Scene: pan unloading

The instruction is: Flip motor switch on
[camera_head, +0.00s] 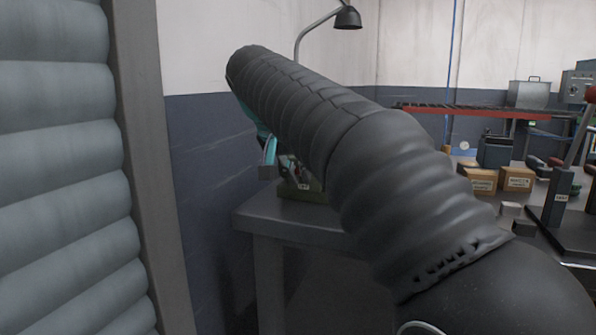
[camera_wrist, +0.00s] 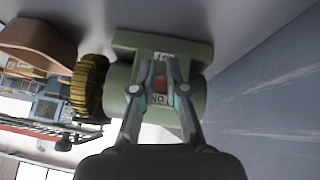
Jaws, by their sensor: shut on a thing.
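The green motor (camera_wrist: 128,100) fills the middle of the wrist view, with a yellow-brown ribbed wheel (camera_wrist: 88,88) on its left. A red switch (camera_wrist: 160,84) on a pale labelled plate sits on the motor's near face. My gripper (camera_wrist: 163,62) is at this plate, its two fingers closed in on either side of the red switch. Exact contact at the fingertips is hard to make out. In the head view the green motor (camera_head: 305,193) stands on a grey table (camera_head: 290,222), mostly hidden behind my dark arm.
The blue-and-white wall (camera_head: 205,150) is close behind the table. A ribbed grey shutter (camera_head: 55,170) stands at the near left. A lamp (camera_head: 347,18) hangs above. Cardboard boxes (camera_head: 517,179) and a red-edged conveyor (camera_head: 470,112) are at the right.

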